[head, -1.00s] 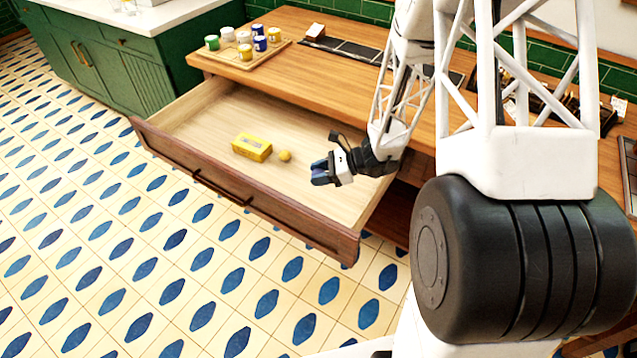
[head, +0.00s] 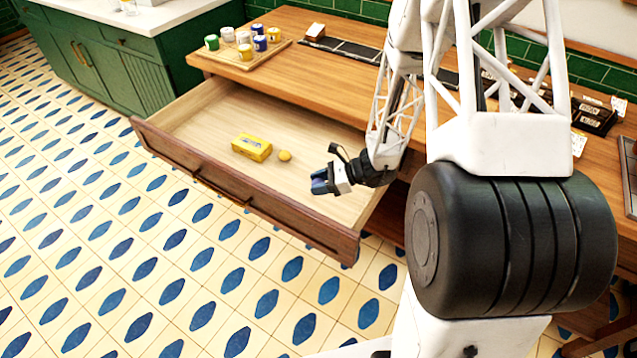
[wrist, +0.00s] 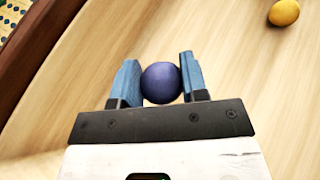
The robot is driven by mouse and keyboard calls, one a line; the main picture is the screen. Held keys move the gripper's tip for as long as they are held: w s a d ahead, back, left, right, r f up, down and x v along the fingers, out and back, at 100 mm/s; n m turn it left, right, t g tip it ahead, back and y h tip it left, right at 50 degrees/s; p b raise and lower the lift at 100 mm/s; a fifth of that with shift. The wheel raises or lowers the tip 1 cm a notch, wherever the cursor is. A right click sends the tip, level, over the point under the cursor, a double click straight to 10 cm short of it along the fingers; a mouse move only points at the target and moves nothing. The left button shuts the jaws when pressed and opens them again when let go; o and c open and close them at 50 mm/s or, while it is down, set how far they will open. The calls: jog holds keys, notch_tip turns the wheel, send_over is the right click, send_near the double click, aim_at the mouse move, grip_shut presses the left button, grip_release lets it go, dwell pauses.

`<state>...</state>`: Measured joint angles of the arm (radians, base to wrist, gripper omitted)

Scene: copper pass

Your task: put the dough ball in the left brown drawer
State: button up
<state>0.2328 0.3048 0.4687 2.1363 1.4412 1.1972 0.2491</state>
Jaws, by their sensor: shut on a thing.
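My gripper (head: 320,183) is shut on a smooth blue-purple ball (wrist: 161,83), held between its two blue fingers in the wrist view. I take this ball for the dough ball; I cannot make it out from the fingers in the head view. The brown wooden drawer (head: 305,226) is pulled open, with a pale wood floor (wrist: 235,75). My gripper is over the right part of the drawer, inside its outline. I cannot tell its exact height above the floor.
In the drawer lie a yellow box (head: 251,148) and a small yellow round thing (head: 285,156), left of my gripper. The drawer floor around them is bare. The wooden counter (head: 330,62) above holds a board (head: 228,57) with several small coloured jars.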

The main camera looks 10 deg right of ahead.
aim_at(324, 181)
jog(key=shift+f, duration=0.6)
jog(key=o, duration=0.9)
jog(key=shift+r, duration=0.5)
jog(key=shift+d+r, duration=0.15)
jog(key=shift+r, duration=0.05)
jog(key=shift+v, duration=3.6)
